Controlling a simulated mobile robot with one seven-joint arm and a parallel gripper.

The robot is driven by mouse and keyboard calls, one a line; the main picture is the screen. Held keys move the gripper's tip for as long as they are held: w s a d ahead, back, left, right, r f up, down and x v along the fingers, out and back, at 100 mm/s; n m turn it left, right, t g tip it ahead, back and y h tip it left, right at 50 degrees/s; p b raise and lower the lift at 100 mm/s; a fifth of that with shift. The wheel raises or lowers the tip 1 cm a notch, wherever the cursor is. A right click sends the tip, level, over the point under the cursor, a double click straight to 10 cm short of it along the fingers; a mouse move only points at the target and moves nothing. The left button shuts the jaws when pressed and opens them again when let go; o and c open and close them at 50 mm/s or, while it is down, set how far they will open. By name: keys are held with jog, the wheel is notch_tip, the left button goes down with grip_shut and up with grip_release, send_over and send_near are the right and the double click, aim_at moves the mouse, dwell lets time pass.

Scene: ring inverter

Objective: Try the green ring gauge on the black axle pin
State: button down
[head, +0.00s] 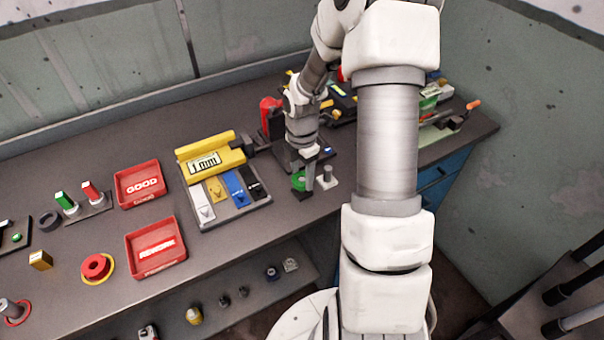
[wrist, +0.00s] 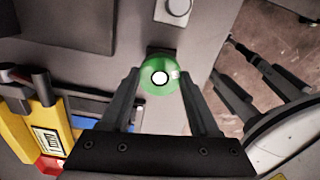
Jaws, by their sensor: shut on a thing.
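My gripper (wrist: 160,74) is shut on the green ring gauge (wrist: 160,90), which lies flat between its two fingertips. In the head view my gripper (head: 309,174) holds the green ring (head: 298,179) low over the bench. A small dark base (head: 303,195) shows just under the ring, and its dark edge (wrist: 157,50) shows beyond the ring in the wrist view. A pale disc with a dark rim, perhaps the top of the black axle pin, fills the ring's hole. I cannot tell whether the ring is around the pin or only above it.
A grey pin on a pale base (head: 328,178) stands close to the right of the ring. To the left are a yellow block marked 1 mm (head: 215,160) with coloured tags, a red GOOD tray (head: 139,198) and a red REWORK tray (head: 158,263). The bench's front edge is near.

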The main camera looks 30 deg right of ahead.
jog(key=shift+r, duration=0.1)
dwell(0.4)
jog(key=shift+r+p, duration=3)
jog(key=shift+r, duration=0.25)
